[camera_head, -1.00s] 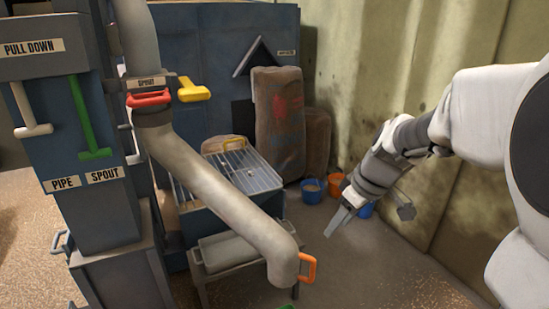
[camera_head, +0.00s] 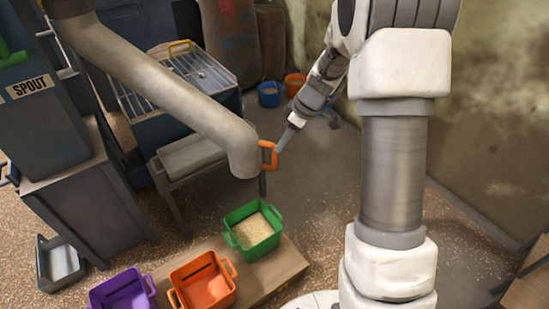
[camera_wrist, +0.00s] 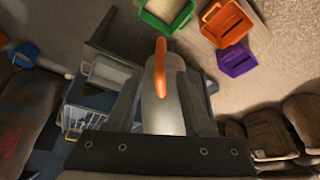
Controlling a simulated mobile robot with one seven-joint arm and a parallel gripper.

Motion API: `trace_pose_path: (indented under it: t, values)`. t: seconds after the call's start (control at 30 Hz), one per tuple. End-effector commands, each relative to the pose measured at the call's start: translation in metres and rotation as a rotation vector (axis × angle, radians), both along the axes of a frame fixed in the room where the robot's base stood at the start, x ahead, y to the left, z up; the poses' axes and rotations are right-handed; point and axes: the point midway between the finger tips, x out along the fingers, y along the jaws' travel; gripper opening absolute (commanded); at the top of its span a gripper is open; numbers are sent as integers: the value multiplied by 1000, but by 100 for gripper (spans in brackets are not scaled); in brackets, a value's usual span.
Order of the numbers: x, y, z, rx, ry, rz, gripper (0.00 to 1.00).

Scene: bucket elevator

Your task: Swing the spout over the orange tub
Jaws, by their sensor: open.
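The spout (camera_head: 185,100) is a grey slanting pipe with a down-turned end. An orange loop handle (camera_head: 268,155) is fixed to that end. The orange tub (camera_head: 207,291) stands at the front, between the green and purple tubs; it also shows in the wrist view (camera_wrist: 227,24). The spout's end appears above and behind the green tub (camera_head: 240,238), which holds pale grain. My gripper (camera_head: 281,144) is open at the handle. In the wrist view the handle (camera_wrist: 160,66) appears between the spread fingers; contact cannot be told.
The purple tub (camera_head: 122,292) stands left of the orange one, by a wooden board (camera_head: 278,272). A wire-topped bin (camera_head: 195,72) and a grey tray stand (camera_head: 188,157) are behind the spout. Small blue (camera_head: 270,98) and orange (camera_head: 294,84) buckets sit near the wall. Floor right of the spout is clear.

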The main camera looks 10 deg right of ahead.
Motion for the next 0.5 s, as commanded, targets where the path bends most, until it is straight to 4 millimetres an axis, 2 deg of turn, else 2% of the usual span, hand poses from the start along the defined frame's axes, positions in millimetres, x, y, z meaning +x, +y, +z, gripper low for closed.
trace_pose_path:
  t: [0.03, 0.2, 0.3, 0.5]
  values:
    - [2, 4, -15, 1, 4, 2, 52]
    - [11, 14, -47, 0, 3, 2, 52]
    - [15, 19, -61, 0, 3, 3, 52]
    - [19, 24, -75, -1, 0, 1, 52]
